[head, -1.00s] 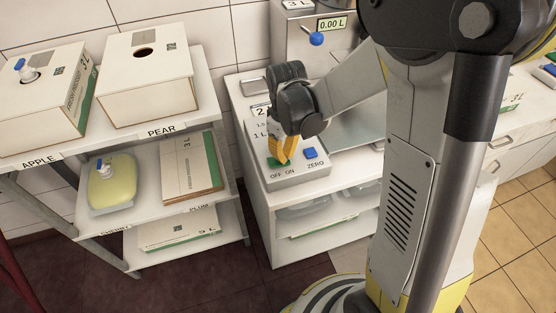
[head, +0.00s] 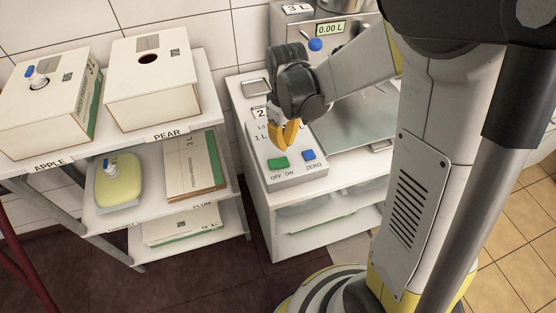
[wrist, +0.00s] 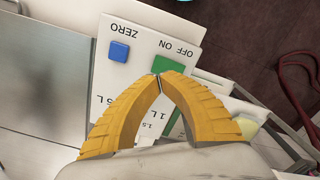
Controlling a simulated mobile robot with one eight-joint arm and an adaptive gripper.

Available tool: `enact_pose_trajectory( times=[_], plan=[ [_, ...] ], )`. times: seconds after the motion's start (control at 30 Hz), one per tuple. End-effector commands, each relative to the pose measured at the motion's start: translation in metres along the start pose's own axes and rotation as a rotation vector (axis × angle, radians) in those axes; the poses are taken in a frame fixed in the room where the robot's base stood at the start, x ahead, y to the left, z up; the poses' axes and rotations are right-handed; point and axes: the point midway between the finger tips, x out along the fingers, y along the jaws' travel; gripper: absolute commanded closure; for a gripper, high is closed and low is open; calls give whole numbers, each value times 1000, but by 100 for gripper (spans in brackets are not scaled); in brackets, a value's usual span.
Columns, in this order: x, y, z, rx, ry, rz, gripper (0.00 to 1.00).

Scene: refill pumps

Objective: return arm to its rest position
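My gripper (head: 287,146) hangs over the control panel of the dispensing counter in the head view. Its yellow fingers (wrist: 158,82) meet at the tips in the wrist view, with nothing between them. The panel (head: 306,180) has a green OFF/ON button (head: 278,163) and a blue ZERO button (head: 309,155). In the wrist view the green button (wrist: 168,66) is just beyond the fingertips and partly covered by them. The blue button (wrist: 119,52) is clear of the fingers. My arm is bent, reaching leftward from my column.
A metal dispenser with a 0.00 L display (head: 331,28) stands behind the panel. At left, a shelf unit (head: 205,100) holds white boxes marked APPLE (head: 45,115) and PEAR (head: 150,85), and a yellow container (head: 118,185). The floor (head: 150,285) in front looks clear.

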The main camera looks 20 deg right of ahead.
Motion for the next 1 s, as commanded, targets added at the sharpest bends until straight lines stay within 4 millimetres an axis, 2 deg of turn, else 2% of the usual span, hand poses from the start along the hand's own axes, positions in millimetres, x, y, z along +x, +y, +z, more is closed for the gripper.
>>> enact_pose_trajectory(
  times=[0.37,0.5,0.8,1.0],
  plan=[
    [0,0,0,3,3,2,100],
    [-13,-4,8,41,43,24,100],
    [-60,-30,51,248,276,116,100],
    [-70,-49,85,388,448,152,100]
  ],
)
